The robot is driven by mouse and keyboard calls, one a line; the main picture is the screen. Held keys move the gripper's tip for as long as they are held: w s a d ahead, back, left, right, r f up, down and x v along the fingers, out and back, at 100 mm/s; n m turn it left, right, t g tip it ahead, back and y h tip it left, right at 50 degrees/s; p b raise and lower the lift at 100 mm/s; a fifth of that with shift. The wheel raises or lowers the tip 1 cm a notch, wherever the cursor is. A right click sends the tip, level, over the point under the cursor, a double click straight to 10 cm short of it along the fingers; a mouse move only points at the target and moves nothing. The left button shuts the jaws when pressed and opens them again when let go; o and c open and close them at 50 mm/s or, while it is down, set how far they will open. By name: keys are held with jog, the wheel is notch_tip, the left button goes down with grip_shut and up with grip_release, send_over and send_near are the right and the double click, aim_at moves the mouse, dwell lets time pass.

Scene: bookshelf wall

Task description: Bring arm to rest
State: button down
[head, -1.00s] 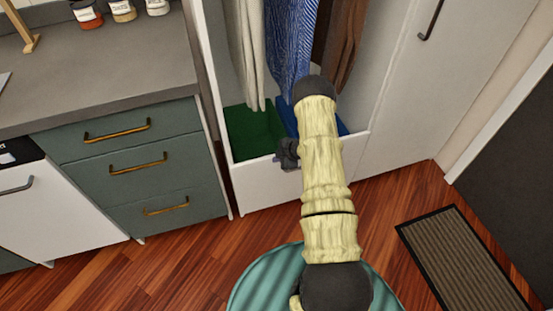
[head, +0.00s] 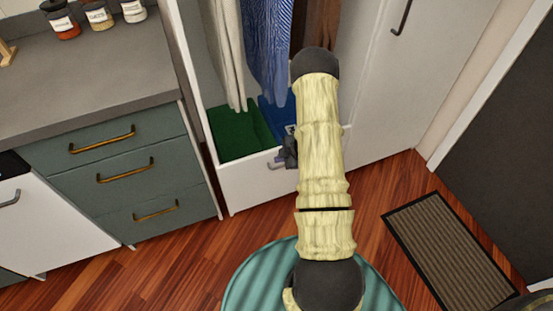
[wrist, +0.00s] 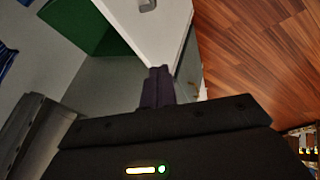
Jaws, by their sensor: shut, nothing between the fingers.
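My arm (head: 322,140) reaches forward across the middle of the head view, its cream-sleeved links rising over the open wardrobe section. My gripper (head: 277,164) is small and partly hidden behind the arm, beside the white front panel of the wardrobe. In the wrist view my gripper (wrist: 158,84) shows its dark fingers together, with nothing held between them. The fingers point toward the white panel (wrist: 160,30) and the green bin (wrist: 95,28). Whether they touch the panel cannot be told.
Hanging clothes (head: 268,50) and a green bin (head: 240,130) are inside the wardrobe. Teal drawers (head: 125,180) with a grey counter (head: 90,95) stand left. A dark door (head: 500,150) stands right. A striped mat (head: 450,255) lies on the open wood floor (head: 180,265).

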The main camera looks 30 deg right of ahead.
jog(key=shift+w, duration=0.2)
jog(key=a+r+m+h, duration=0.2)
jog(key=r+m, duration=0.2)
jog(key=r, duration=0.4)
jog(key=a+r+m+h, duration=0.2)
jog(key=r+m+h, duration=0.1)
jog(key=r, duration=0.5)
jog(key=s+a+r+m+g, duration=0.2)
jog(key=s+a+r+m, duration=0.3)
jog(key=s, duration=0.5)
jog(key=s+a+r+m+g, duration=0.1)
jog(key=s+a+r+m, duration=0.3)
jog(key=s+a+r, duration=0.4)
jog(key=w+p+v, duration=0.2)
jog(key=p+v, duration=0.8)
jog(key=p, duration=0.1)
jog(key=w+d+r+p+v, duration=0.1)
jog(key=w+p+v, duration=0.1)
jog(key=p+v, duration=0.8)
jog(key=shift+d+r+y+p, duration=0.15)
jog(key=shift+d+y+p, duration=0.25)
jog(key=shift+d+p, duration=0.2)
